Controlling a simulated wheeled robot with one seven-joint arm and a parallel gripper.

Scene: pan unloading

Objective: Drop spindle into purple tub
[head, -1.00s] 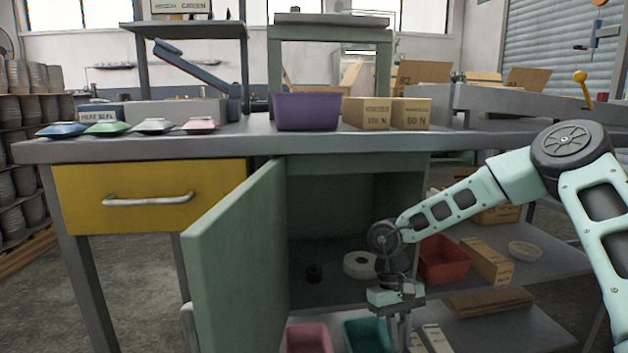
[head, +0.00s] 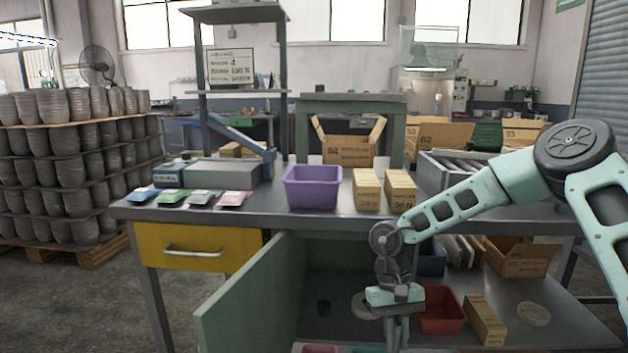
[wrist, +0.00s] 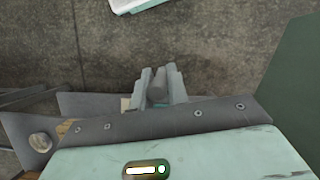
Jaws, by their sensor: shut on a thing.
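The purple tub (head: 312,190) stands upright on the grey bench top, near its middle, with its open top visible. My gripper (head: 397,338) points down in front of the open green cabinet, well below and to the right of the tub. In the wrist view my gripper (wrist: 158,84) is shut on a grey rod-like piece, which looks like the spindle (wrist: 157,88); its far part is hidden. In the head view the fingertips run to the bottom edge and the held piece cannot be made out.
The open cabinet door (head: 250,298) stands left of my gripper. Two cartons (head: 367,190) sit just right of the tub, and coloured packets (head: 190,197) lie to its left. A red bin (head: 440,310) is on the lower shelf. Space above the tub looks clear.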

